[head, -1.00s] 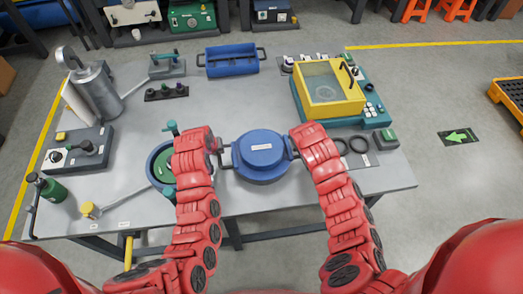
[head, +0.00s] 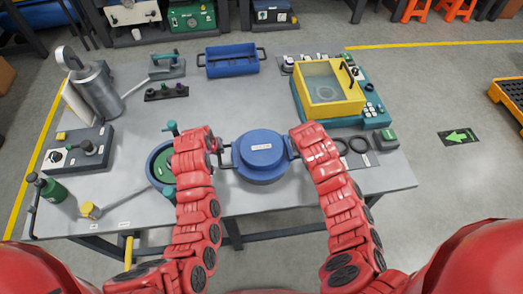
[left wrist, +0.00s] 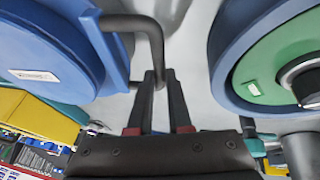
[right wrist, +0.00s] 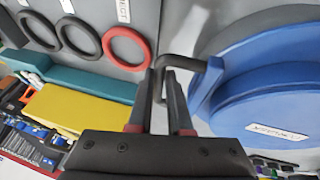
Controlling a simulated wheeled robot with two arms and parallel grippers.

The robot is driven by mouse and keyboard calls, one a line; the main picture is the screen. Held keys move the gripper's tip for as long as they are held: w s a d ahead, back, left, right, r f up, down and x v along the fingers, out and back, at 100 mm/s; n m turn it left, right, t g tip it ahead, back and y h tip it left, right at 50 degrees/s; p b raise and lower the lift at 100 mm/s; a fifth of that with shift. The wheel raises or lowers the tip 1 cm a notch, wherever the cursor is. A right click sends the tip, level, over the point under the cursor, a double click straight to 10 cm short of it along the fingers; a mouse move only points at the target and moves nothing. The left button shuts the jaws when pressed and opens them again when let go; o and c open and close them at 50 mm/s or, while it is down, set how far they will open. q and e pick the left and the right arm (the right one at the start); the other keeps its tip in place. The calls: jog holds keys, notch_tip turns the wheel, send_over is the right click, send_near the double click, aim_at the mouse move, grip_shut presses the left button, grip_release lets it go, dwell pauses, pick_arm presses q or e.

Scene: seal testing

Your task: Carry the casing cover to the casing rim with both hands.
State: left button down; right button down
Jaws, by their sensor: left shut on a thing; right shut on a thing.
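The casing cover (head: 261,160) is a round blue lid with a white label and a dark handle on each side. It is at the front middle of the table in the head view; whether it touches the table, I cannot tell. My left gripper (left wrist: 160,78) is shut on its left handle (left wrist: 130,24). My right gripper (right wrist: 174,72) is shut on its right handle (right wrist: 182,62). The casing (head: 155,168), with a blue rim and green inside, stands just left of the cover. My left arm partly hides it in the head view; it also shows in the left wrist view (left wrist: 228,75).
A yellow-framed test box (head: 330,100) stands at the back right, with black rings (head: 358,145) and a red ring (right wrist: 127,47) in front. A blue tray (head: 232,62) is at the back. A green bottle (head: 52,190) and a grey cylinder (head: 97,92) stand left.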

pick_arm(q)
jog(key=shift+r, duration=0.1)
pick_arm(e)
jog(key=shift+r, duration=0.1)
